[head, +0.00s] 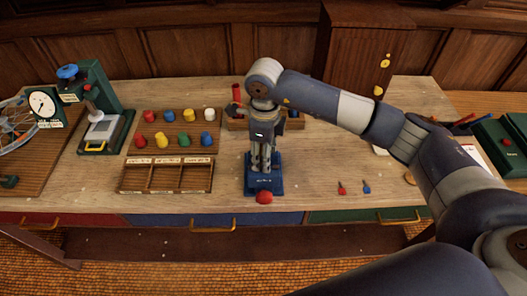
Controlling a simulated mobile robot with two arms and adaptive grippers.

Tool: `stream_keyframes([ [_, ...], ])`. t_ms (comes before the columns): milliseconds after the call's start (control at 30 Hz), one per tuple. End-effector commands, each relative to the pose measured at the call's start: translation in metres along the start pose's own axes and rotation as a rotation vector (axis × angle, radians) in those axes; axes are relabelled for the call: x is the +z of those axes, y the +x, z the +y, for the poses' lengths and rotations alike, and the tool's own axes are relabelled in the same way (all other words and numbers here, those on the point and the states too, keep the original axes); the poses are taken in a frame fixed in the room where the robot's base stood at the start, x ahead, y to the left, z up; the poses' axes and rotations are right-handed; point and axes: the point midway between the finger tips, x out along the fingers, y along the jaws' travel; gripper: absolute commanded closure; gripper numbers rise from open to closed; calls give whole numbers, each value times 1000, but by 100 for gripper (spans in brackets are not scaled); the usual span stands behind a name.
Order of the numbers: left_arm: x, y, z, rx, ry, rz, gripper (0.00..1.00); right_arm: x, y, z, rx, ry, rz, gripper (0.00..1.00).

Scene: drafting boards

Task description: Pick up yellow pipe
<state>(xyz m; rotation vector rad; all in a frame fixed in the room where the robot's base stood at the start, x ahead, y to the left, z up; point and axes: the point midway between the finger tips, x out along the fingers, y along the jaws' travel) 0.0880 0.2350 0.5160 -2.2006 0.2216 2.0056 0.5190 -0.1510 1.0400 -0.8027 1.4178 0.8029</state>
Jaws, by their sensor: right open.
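My right gripper (262,168) reaches in from the right and points straight down above a blue stand (278,188). It is open, and I see nothing clearly held between its fingers. A small yellow bit (286,101) shows at the edge of my right arm, above a wooden holder (236,124); it may be part of the yellow pipe, but the arm hides most of that spot. A red tube (236,94) stands at the holder's left end. My left gripper is out of view.
Several coloured pegs, one yellow (140,141), stand on a wooden board (173,150) at left. An empty divided tray (167,189) lies in front. A red knob (264,197) sits before the stand. Two small pointed pieces lie right on otherwise clear bench.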

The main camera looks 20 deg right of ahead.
Motion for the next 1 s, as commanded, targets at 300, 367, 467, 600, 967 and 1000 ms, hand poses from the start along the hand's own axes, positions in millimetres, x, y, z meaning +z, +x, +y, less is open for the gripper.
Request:
stream_keyframes([
  [300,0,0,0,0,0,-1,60,0,0,0,0,0,0,100],
  [367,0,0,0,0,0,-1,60,0,-1,0,0,0,-1,100],
  [467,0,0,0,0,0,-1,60,0,-1,0,0,0,-1,100],
  [600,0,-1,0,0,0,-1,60,0,-3,0,-1,0,-1,100],
  [967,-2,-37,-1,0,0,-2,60,1,-77,-1,-4,0,-2,100],
  [1000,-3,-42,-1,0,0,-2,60,1,-89,-1,-5,0,-3,100],
])
